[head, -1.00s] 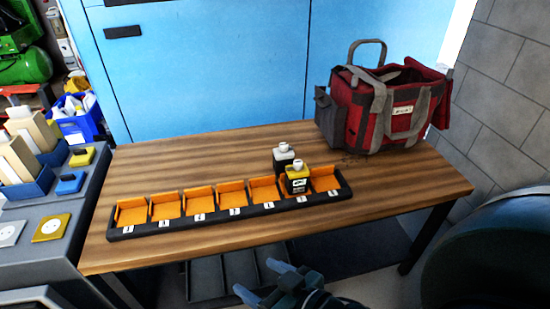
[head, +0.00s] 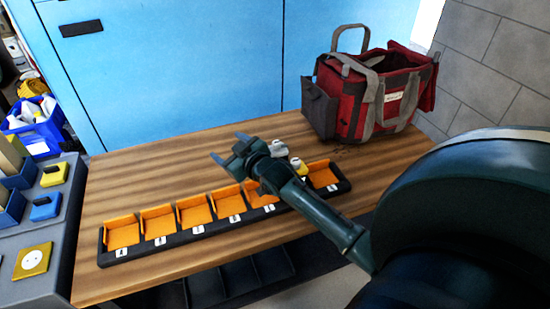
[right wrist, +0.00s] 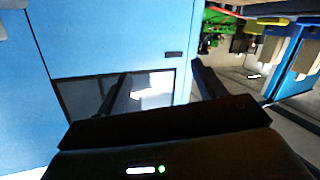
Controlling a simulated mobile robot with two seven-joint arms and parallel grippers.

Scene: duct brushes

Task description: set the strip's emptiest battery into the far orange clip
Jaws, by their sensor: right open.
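A black strip (head: 160,248) with a row of orange clips lies on the wooden table. The leftmost clip (head: 121,232) and its neighbours look empty; the rightmost clip (head: 322,175) also looks empty. A yellow-topped battery (head: 300,169) is at the strip's right part, mostly hidden behind my right arm. A white-topped battery (head: 279,148) stands just behind it, its lower part hidden. Charge marks cannot be read. My right gripper (head: 230,148) is open and empty above the table, behind the strip and left of both batteries. My left gripper is not in view.
A red and grey tool bag (head: 375,95) stands at the table's back right. A grey bench (head: 55,255) with blue holders and yellow items adjoins on the left. A blue cabinet (head: 180,60) rises behind. The table's back left is clear.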

